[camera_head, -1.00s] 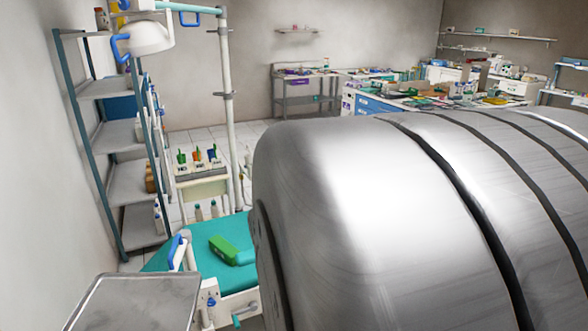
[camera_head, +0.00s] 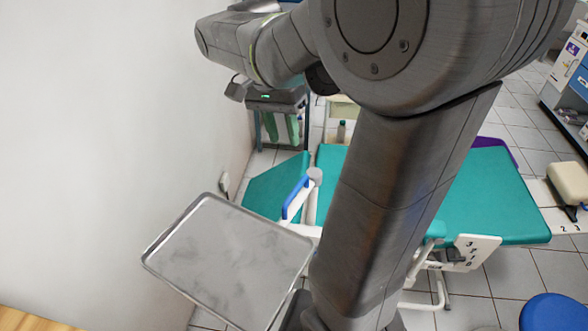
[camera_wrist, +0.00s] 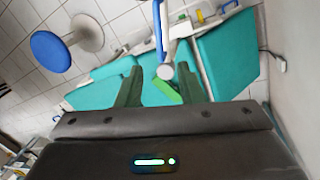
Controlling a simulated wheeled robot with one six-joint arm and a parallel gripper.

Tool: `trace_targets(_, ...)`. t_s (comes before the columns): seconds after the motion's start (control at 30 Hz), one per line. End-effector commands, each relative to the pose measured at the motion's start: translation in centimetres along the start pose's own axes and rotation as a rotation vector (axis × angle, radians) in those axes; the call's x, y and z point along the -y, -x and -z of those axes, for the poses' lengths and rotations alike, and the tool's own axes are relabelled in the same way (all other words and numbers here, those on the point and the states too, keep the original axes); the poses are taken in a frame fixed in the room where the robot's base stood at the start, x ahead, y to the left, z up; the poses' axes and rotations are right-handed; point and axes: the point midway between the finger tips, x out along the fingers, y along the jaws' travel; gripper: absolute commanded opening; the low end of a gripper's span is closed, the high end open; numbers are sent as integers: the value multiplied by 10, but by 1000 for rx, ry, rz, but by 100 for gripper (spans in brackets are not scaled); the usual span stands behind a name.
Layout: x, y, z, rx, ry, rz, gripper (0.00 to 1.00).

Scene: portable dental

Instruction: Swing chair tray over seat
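The chair tray (camera_head: 225,255), a bare silver rectangle with a raised rim, is at the lower left in the head view, beside the teal chair seat (camera_head: 490,205). A white post with a blue handle (camera_head: 296,198) stands between tray and chair. The blue handle also shows at the top of the wrist view (camera_wrist: 158,25). My gripper (camera_head: 280,128) is above and beyond the handle in the head view. In the wrist view its two fingers (camera_wrist: 158,75) are spread apart, and nothing is clearly held. The tray does not show in the wrist view.
My arm hides the middle of the chair. A green object (camera_wrist: 166,91) shows between the fingers in the wrist view. A white wall is close on the left. A blue stool (camera_head: 553,313) and a cream-topped stool (camera_head: 570,182) stand right, on tiled floor.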

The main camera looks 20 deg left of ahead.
Motion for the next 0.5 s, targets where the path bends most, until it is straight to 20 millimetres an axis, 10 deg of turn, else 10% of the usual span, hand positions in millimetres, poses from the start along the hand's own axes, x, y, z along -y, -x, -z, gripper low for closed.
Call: trace_targets(0.5, -1, -100, 0, 3, 0, -4, 34)
